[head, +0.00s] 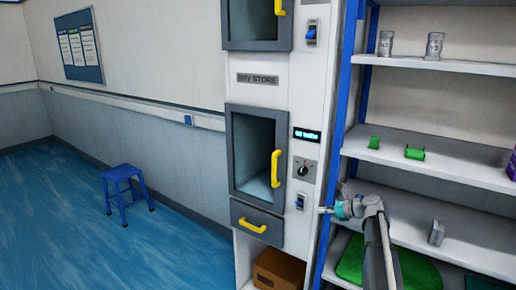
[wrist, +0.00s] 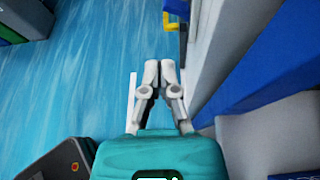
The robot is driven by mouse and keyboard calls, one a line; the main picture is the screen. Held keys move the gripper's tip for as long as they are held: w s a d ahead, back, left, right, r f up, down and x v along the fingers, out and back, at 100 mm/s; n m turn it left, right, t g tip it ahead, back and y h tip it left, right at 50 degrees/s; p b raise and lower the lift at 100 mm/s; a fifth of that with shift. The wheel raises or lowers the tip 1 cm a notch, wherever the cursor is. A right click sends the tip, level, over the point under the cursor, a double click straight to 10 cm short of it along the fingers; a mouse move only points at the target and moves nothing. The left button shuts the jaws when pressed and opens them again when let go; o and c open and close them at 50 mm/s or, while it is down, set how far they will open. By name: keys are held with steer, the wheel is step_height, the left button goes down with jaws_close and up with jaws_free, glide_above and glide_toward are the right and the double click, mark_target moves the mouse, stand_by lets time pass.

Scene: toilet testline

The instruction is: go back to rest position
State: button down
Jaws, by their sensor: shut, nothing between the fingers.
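My gripper (head: 325,210) is in front of the blue shelf post, beside the lower right of the dry store cabinet (head: 308,90) in the head view. The wrist view shows my gripper (wrist: 160,68) with its two grey fingers together and nothing between them. The blue floor (wrist: 80,75) lies below it. A yellow handle (wrist: 172,20) shows just beyond the fingertips. I cannot tell from these views whether the fingers touch the cabinet or post.
The open shelf rack (head: 440,160) on the right holds jars (head: 434,46), green parts (head: 414,153) and a small grey item (head: 437,232). A brown box (head: 279,270) sits under the cabinet drawer (head: 257,222). A blue stool (head: 124,187) stands on the left, with open floor around it.

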steer(key=s+a+f+n+g+h+p, duration=0.2)
steer(key=s+a+n+g+h, duration=0.1)
steer(key=s+a+n, duration=0.3)
steer(key=s+a+f+n+g+h+p, duration=0.1)
steer(key=s+a+f+n+g+h, duration=0.15)
steer(key=s+a+n, duration=0.4)
steer(key=s+n+g+h+p, duration=0.2)
steer(key=s+n+h, duration=0.4)
steer(key=s+n, duration=0.7)
steer(key=s+p, duration=0.1)
steer(key=s, duration=0.2)
steer(key=shift+d+f, duration=0.3)
steer(key=shift+f, duration=0.05)
